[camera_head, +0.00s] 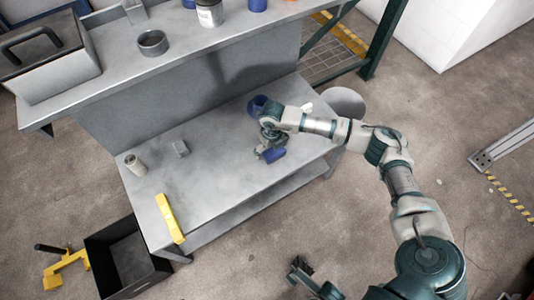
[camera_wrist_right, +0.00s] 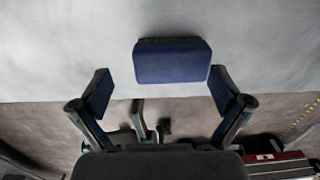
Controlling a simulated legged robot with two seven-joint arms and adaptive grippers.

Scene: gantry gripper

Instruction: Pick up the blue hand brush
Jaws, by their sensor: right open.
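The blue hand brush (camera_head: 274,154) lies near the front right edge of the grey workbench (camera_head: 215,165), partly hidden by my right gripper (camera_head: 266,150). In the right wrist view, the brush (camera_wrist_right: 172,62) shows a blue block with a dark strip along its far edge. My right gripper (camera_wrist_right: 163,95) is open, with one finger on each side. The brush sits ahead of and between the fingertips, closer to the right finger; no contact is clear. My left gripper (camera_head: 300,270) shows small at the bottom of the head view, and its jaws are unclear.
A blue cup (camera_head: 257,105) stands behind my right gripper. A raised shelf (camera_head: 200,40) runs along the back. A black crate (camera_head: 128,262) stands on the floor.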

